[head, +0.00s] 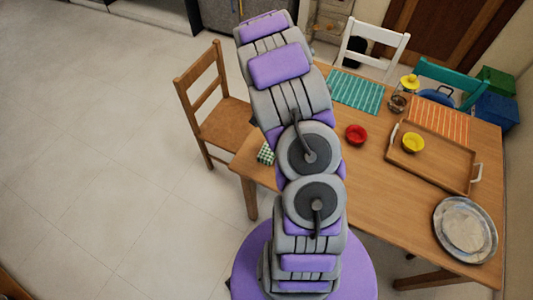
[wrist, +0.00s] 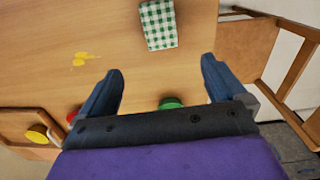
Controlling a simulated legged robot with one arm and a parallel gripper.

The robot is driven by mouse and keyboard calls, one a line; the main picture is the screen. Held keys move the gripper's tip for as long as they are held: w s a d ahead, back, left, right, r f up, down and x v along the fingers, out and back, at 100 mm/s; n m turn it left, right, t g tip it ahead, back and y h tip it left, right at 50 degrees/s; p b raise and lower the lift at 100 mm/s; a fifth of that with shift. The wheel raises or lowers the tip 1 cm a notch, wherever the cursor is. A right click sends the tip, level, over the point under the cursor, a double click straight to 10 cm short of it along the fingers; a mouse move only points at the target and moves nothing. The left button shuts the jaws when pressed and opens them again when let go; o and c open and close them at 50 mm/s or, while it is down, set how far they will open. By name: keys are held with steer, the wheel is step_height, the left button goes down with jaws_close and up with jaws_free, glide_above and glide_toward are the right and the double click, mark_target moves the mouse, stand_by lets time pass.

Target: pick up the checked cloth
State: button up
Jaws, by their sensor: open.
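The green-and-white checked cloth (wrist: 158,25) lies on the wooden table at the top of the wrist view. In the head view only part of the cloth (head: 265,154) shows, at the table's left edge beside my arm. My gripper (wrist: 161,68) is open and empty, its two dark fingers wide apart. The cloth is beyond the fingertips, roughly in line with the gap between them, and apart from them. The fingers cannot be made out in the head view.
The table (head: 385,205) holds a wooden tray (head: 440,170), a yellow bowl (head: 413,142), a red bowl (head: 356,134) and a metal plate (head: 465,229). A green object (wrist: 171,103) shows behind the gripper's bar. A wooden chair (head: 225,125) stands near the cloth's edge of the table.

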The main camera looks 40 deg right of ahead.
steer(key=f, duration=0.3)
steer(key=f+b, duration=0.1)
steer(key=f, duration=0.6)
steer(key=shift+a+f, duration=0.15)
steer(key=shift+a, duration=0.15)
steer(key=f, duration=0.1)
steer(key=f+b, duration=0.1)
steer(key=f, duration=0.2)
steer(key=shift+s+a+f, duration=0.2)
steer(key=shift+a+f, duration=0.15)
steer(key=shift+f, duration=0.05)
steer(key=shift+r, duration=0.1)
steer(key=shift+c, duration=0.5)
steer(key=c, duration=1)
